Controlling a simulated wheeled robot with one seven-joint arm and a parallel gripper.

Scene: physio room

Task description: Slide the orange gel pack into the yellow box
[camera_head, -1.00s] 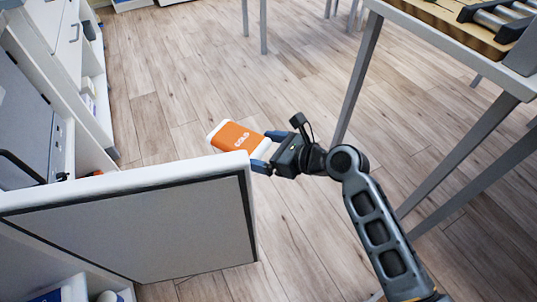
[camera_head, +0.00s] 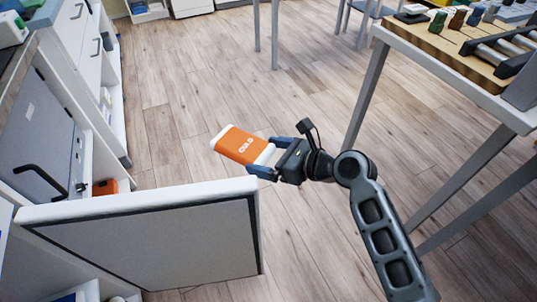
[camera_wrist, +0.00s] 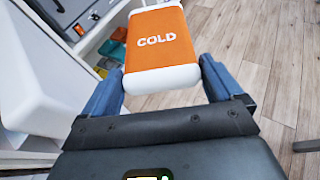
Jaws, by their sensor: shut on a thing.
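The orange gel pack (camera_head: 243,145) has white ends and the word COLD on it. My gripper (camera_head: 268,157) is shut on one white end and holds the pack in the air, above and behind the open white door. In the wrist view the pack (camera_wrist: 158,40) points forward between the two blue fingers of my gripper (camera_wrist: 160,84). Small orange, yellow and teal items show at the left there, inside the cabinet. A small yellow item (camera_wrist: 108,63) is among them, but I cannot tell whether it is the yellow box.
The open cabinet door (camera_head: 150,245) stands out close below my gripper. Inside the cabinet is an orange item (camera_head: 104,187). A table (camera_head: 455,60) with wooden boards and rollers stands at the right. The wooden floor (camera_head: 190,85) beyond is clear.

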